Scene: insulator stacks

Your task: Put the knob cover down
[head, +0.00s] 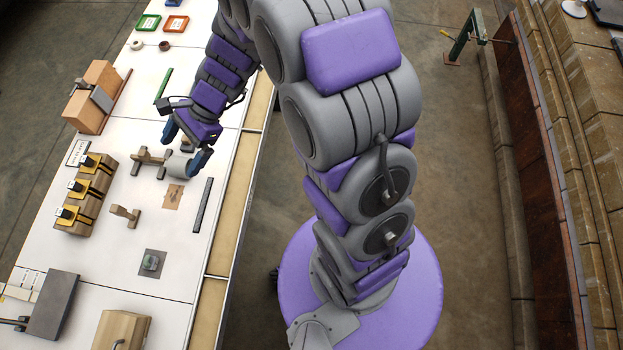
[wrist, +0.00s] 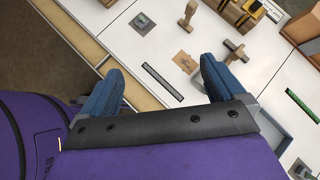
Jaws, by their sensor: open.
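My gripper (head: 182,156) is open over the table, its two blue fingers spread wide. In the wrist view the gripper (wrist: 161,68) has nothing between its fingertips but a view of the table below. A small grey-green piece, possibly the knob cover (head: 152,262), rests on a dark square pad. It also shows at the top of the wrist view (wrist: 142,19), apart from my fingers. A grey cylinder (head: 179,166) lies near my fingers by a wooden stand (head: 150,158); I cannot tell whether they touch.
A brown square (head: 173,196) and a dark strip (head: 203,205) lie nearby. A small wooden T-shaped stand (head: 125,214) is to the left. Wooden blocks with yellow-black pieces (head: 85,196) line the left side. White table (head: 120,285) is clear around the pad.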

